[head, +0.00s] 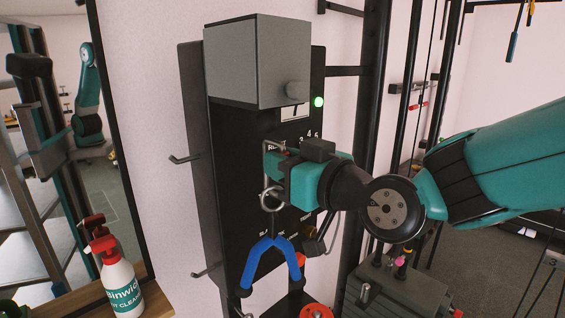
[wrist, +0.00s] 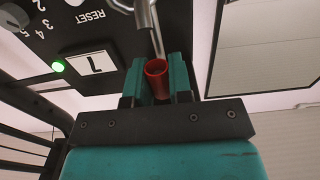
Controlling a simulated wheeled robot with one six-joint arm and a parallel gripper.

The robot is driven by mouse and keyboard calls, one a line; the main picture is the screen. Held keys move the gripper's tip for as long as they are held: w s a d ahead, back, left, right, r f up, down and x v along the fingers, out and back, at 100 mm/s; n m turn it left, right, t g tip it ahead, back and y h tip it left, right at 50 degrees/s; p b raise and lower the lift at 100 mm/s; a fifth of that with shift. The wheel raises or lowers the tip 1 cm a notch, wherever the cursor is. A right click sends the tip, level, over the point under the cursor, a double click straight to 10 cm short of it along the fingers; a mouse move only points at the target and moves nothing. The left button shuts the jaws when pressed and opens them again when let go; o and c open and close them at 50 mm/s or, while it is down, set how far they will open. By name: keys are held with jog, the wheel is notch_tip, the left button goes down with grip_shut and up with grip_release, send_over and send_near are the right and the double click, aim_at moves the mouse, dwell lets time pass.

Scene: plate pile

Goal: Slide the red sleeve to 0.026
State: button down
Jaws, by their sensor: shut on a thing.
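The red sleeve (wrist: 157,70) is a short open tube near the end of a thin metal rod (wrist: 150,25) in the wrist view. My gripper (wrist: 158,80) is shut on it, with one teal finger on each side. In the head view my gripper (head: 275,168) is at the front of a black panel (head: 225,160), and its fingers and body hide the sleeve. I cannot read the sleeve's exact setting from these frames.
A grey box (head: 258,60) with a knob tops the panel, beside a lit green lamp (head: 318,102). A blue-gripped handle (head: 268,262) hangs just below my gripper. A spray bottle (head: 118,280) stands at lower left by a mirror. Black uprights stand behind my arm.

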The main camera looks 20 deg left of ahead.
jog(key=shift+f+b, duration=0.6)
jog(key=shift+f, duration=0.1)
jog(key=shift+f+b, duration=0.35)
jog(key=shift+b, duration=0.05)
jog(key=c, duration=0.9)
grip_release()
jog(key=shift+c, duration=0.2)
jog(key=b+v, duration=0.8)
jog(key=v, duration=0.9)
jog(key=s+d+f+m+g+h, duration=0.3)
jog(key=s+d+f+h, duration=0.2)
jog(key=d+f, duration=0.3)
jog(key=s+d+f+m+g+h, duration=0.3)
jog(key=s+d+f+h, duration=0.2)
jog(key=d+f+h, duration=0.2)
notch_tip(320, 180, down, 3)
jog(key=shift+d+r+m+g, duration=0.15)
jog(key=shift+d+m+g, duration=0.2)
jog(key=shift+d, duration=0.8)
